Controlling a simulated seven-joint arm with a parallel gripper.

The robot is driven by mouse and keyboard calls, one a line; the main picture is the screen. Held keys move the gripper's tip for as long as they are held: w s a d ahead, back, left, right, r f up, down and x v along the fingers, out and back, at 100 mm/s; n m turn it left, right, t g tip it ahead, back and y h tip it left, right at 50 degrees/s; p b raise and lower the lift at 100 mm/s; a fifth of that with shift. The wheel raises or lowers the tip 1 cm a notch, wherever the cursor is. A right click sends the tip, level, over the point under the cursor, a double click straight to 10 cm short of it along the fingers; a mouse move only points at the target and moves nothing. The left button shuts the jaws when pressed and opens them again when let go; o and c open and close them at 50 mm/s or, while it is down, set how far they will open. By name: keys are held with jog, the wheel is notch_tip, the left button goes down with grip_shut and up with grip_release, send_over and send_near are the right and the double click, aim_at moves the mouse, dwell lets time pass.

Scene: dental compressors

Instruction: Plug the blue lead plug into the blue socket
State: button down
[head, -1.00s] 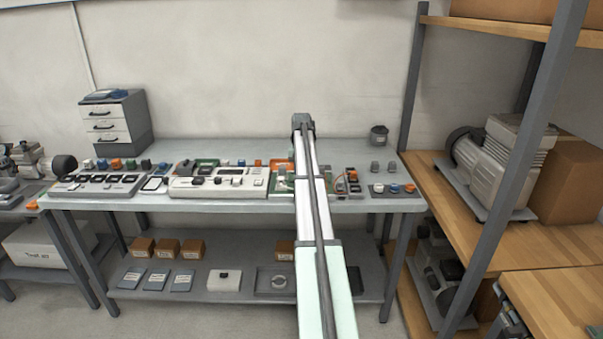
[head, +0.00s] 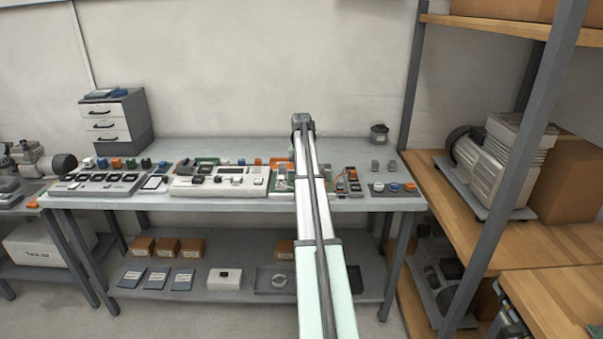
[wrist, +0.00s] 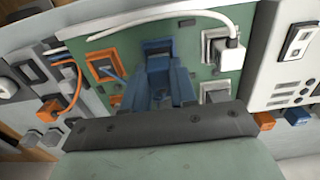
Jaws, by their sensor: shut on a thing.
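In the wrist view my gripper (wrist: 158,88) points at the green panel (wrist: 195,72), its two fingers closed around a blue piece, the blue lead plug (wrist: 158,66). The plug lies in line with a dark blue block on the panel, the blue socket (wrist: 157,46). The two overlap in this view, so I cannot tell whether the plug is seated or only in front. A thin blue lead (wrist: 113,75) runs to the left of the fingers. In the head view my arm hides the gripper and the plug.
A white console (head: 218,182) stands left of my arm on the bench.

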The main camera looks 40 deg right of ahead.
jog(key=shift+f, duration=0.7)
dwell(0.5)
jog(key=c, duration=0.5)
grip_release()
jog(key=shift+r, duration=0.1)
jog(key=shift+r, duration=3.45)
